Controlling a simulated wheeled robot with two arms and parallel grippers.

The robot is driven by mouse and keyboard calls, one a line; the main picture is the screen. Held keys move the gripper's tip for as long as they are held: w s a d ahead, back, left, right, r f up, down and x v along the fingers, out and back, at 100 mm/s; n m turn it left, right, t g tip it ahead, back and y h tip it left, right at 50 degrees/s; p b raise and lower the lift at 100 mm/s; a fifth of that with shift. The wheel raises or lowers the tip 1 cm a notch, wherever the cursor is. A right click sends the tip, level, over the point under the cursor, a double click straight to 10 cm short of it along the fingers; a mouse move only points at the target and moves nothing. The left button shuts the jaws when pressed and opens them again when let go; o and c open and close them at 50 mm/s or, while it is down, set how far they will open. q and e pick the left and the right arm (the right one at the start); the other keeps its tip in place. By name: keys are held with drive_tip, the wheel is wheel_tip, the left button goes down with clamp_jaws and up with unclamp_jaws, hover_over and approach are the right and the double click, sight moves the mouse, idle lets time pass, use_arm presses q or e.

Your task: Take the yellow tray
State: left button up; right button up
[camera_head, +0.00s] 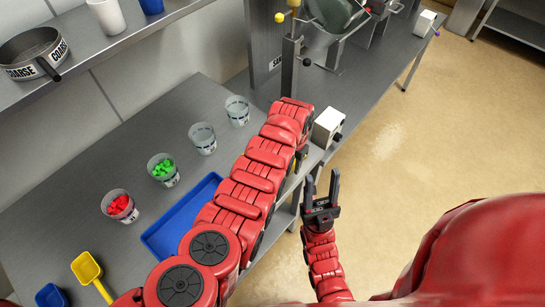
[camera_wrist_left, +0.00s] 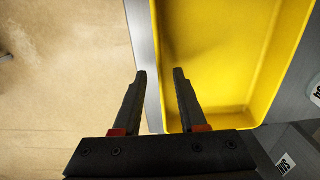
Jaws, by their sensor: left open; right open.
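The yellow tray (camera_wrist_left: 225,50) fills the upper right of the left wrist view. It looks empty, and its near corner is close to my gripper. My left gripper (camera_wrist_left: 160,73) is open. Its right finger is over the tray's inside and its left finger is outside, with the tray's left wall between them in the picture; I cannot tell the depth or any contact. In the head view my left arm hides the tray and most of the left gripper. My right gripper (camera_head: 321,192) is open and empty, over the floor beside the counter edge.
The counter holds a blue tray (camera_head: 183,219), cups with red pieces (camera_head: 120,206) and green pieces (camera_head: 164,171), two clear cups, a yellow scoop (camera_head: 87,268) and a blue scoop (camera_head: 51,296). A white box (camera_head: 327,128) sits near the edge. The floor (camera_head: 430,130) at right is clear.

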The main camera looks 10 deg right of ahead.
use_arm(q)
drive_tip(key=shift+w+f, duration=0.1)
drive_tip(key=shift+f, duration=0.85)
clamp_jaws()
idle(0.8)
